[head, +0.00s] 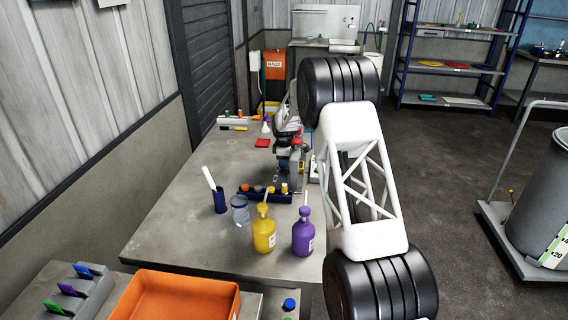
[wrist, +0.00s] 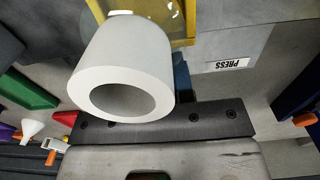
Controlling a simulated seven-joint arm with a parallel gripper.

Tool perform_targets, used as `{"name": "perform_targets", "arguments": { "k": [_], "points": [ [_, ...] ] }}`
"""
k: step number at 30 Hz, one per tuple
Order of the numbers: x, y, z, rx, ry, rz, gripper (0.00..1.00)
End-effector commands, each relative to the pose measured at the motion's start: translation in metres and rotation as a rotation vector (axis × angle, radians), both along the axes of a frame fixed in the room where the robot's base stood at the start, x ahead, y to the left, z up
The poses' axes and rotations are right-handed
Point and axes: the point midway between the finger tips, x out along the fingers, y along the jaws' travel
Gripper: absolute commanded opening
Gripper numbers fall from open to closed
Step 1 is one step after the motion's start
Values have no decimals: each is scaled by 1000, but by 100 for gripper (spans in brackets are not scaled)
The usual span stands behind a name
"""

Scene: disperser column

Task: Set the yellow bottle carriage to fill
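In the wrist view a yellow-edged frame (wrist: 184,22) shows at the top, partly behind a large white hollow cylinder (wrist: 120,70). I cannot tell whether this frame is the yellow bottle carriage. A plate with a "PRESS" label (wrist: 229,64) is to its right. My gripper's dark bar (wrist: 160,122) and grey body fill the bottom; its fingertips are not clear. In the head view my arm reaches down over the bench among grey machine parts (head: 290,150), where the gripper is hard to make out. A yellow pump bottle (head: 263,232) stands upright nearer the front.
A purple pump bottle (head: 303,235) stands beside the yellow one. A clear beaker (head: 240,211), a blue cup (head: 220,201) with a white stick and a dark rack (head: 262,194) of small items are close by. An orange tray (head: 175,296) is in front. The bench's left part is clear.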

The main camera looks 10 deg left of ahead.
Motion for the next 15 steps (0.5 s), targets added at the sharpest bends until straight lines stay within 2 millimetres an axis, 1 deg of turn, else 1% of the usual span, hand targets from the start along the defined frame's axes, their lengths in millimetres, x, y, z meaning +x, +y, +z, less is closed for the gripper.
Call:
{"name": "perform_targets", "arguments": {
  "k": [1,3,4,11,15],
  "points": [
    [0,0,0,0,0,0,14],
    [0,0,0,0,0,0,3],
    [0,0,0,0,0,0,0],
    [1,0,0,0,0,0,0],
    [10,0,-1,-1,0,-1,0]
  ]
}}
